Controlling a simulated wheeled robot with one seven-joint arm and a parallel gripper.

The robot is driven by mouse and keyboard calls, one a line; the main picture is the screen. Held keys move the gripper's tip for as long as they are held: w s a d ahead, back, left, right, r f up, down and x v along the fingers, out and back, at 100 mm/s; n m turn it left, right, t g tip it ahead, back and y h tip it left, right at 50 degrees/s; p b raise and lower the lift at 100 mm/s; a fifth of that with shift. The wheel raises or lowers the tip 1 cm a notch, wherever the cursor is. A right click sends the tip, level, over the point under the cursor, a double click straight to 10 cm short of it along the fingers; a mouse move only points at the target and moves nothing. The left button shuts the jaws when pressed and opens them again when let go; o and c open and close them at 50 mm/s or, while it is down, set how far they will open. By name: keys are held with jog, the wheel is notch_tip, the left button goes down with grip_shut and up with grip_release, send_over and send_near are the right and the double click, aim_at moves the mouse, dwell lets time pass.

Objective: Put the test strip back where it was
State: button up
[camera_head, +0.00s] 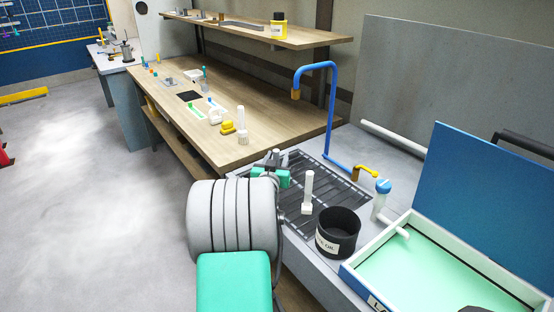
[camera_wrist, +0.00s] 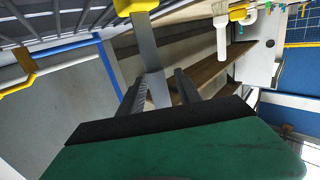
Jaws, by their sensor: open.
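My gripper (camera_head: 273,164) is over the near end of the workbench by the sink grate, with its jaws apart. In the wrist view my gripper (camera_wrist: 162,85) shows two dark fingers with a gap between them. A grey flat bar with a yellow block (camera_wrist: 136,7) at its end lines up with that gap; I cannot tell what it is or whether it touches a finger. I cannot pick out the test strip with certainty. A small green strip (camera_head: 196,111) and a blue-tipped piece (camera_head: 212,102) lie on the workbench, too small to identify.
The workbench (camera_head: 180,125) holds a yellow piece (camera_head: 228,127) and a white upright tool (camera_head: 242,124). Near my gripper are the sink grate (camera_head: 335,184), blue tap (camera_head: 332,110), white upright piece (camera_head: 308,190), black oil pot (camera_head: 337,233) and open tray (camera_head: 352,268). A shelf (camera_head: 260,32) overhangs the bench.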

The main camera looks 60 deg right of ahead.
jog(key=shift+r+p, duration=0.25)
jog(key=shift+p, duration=0.05)
jog(key=f+b+v, duration=0.1)
jog(key=b+v, duration=0.1)
jog(key=v, duration=1)
jog(key=w+a+f+n+t+y, duration=0.1)
jog(key=w+a+f+n+y, duration=0.15)
jog(key=w+a, duration=0.4)
jog(key=w+a+f+n+t+y, duration=0.1)
jog(key=w+a+f+n+y, duration=0.2)
jog(key=a, duration=0.6)
jog(key=w+a+f+n+y, duration=0.1)
jog(key=w+a+y, duration=0.4)
jog(key=a, duration=0.3)
jog(key=s+a+n+g+y, duration=0.2)
jog(key=s+a+n+y, duration=0.1)
jog(key=a, duration=0.9)
jog(key=s+a+n+g+y, duration=0.2)
jog(key=s+a+n, duration=0.3)
jog(key=a, duration=0.6)
jog(key=shift+a+f+n+y, duration=0.35)
jog(key=shift+f+n+y, duration=0.15)
jog(key=shift+y, duration=0.15)
jog(key=shift+s, duration=0.1)
